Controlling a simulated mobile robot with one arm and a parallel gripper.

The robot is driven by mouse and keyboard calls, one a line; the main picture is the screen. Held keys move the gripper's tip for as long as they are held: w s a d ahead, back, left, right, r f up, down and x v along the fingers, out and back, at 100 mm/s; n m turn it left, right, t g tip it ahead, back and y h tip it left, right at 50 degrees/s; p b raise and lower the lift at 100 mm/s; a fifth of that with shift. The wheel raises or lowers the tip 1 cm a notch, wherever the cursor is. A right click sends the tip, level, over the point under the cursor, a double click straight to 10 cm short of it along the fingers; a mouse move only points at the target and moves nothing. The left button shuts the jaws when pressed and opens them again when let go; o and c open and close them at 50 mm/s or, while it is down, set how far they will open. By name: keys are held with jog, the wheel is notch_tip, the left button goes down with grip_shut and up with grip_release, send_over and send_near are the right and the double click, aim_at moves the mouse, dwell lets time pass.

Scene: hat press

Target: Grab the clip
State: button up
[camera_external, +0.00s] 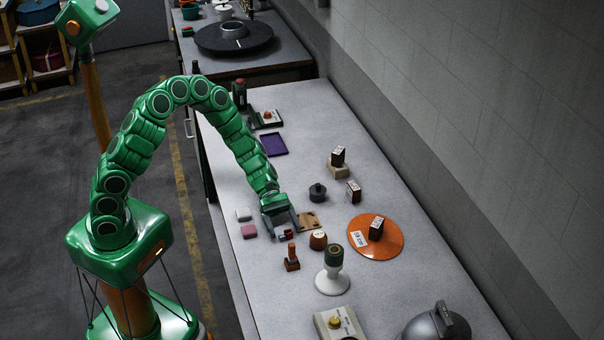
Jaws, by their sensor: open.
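My gripper (284,230) is low over the near half of the grey table, pointing down, with its jaws open. A small dark red-brown object (286,235) sits right at its fingertips, partly hidden by them. A flat tan piece (308,221) with dark marks lies just to the right of the gripper. I cannot tell for certain which small item is the clip, and I cannot tell whether the fingers touch anything.
A white block (243,214) and a pink block (249,231) lie left of the gripper. A red-brown stamp (292,258), a brown round pot (318,240) and a white stand (332,282) are in front. An orange disc (389,247) lies right. The table (235,185) is clear behind left.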

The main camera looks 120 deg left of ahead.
aim_at(286, 235)
jog(key=shift+x, duration=1.35)
jog(key=shift+c, duration=0.3)
jog(key=c, duration=1)
jog(key=shift+r, duration=0.2)
